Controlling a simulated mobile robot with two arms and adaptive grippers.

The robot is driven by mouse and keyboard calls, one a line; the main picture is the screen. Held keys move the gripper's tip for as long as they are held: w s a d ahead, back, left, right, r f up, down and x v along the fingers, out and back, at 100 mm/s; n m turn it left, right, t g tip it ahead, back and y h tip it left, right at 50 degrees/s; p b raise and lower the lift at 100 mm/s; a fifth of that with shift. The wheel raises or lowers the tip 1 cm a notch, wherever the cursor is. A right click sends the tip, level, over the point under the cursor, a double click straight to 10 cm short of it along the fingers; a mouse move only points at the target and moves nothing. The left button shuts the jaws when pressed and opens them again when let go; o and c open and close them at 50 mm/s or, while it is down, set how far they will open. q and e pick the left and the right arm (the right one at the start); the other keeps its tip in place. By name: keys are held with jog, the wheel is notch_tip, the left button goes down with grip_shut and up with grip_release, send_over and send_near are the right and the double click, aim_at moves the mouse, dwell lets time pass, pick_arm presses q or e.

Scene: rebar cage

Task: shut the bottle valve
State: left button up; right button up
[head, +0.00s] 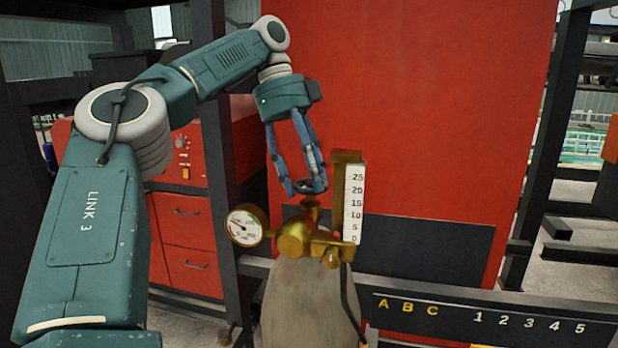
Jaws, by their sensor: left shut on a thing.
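A grey gas bottle (305,305) stands upright in the lower middle of the head view, with a brass valve body (298,238) on top. A small dark handwheel (309,186) sits above the brass stem. My left gripper (306,188) reaches down from above and is shut on the handwheel, with its fingers on either side of it. The fingers hide part of the wheel. A round pressure gauge (245,226) is on the left of the valve, and a flow scale (353,205) marked 0 to 25 is on its right. My right gripper is not in view.
A large red panel (430,110) stands behind the bottle. A dark rail with letters and numbers (480,312) runs low on the right. A black hose (350,295) hangs from the regulator. A red cabinet with drawers (190,235) and dark posts stand on the left.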

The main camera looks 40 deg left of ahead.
pick_arm(q)
jog(key=shift+a+f+m+g, duration=0.15)
jog(key=shift+m+g, duration=0.25)
jog(key=shift+m, duration=0.6)
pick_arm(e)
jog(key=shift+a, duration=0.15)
pick_arm(q)
jog(key=o, duration=1)
jog(key=shift+o, duration=0.9)
jog(key=shift+a, duration=0.4)
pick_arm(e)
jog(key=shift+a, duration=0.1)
pick_arm(q)
jog(key=shift+d, duration=0.15)
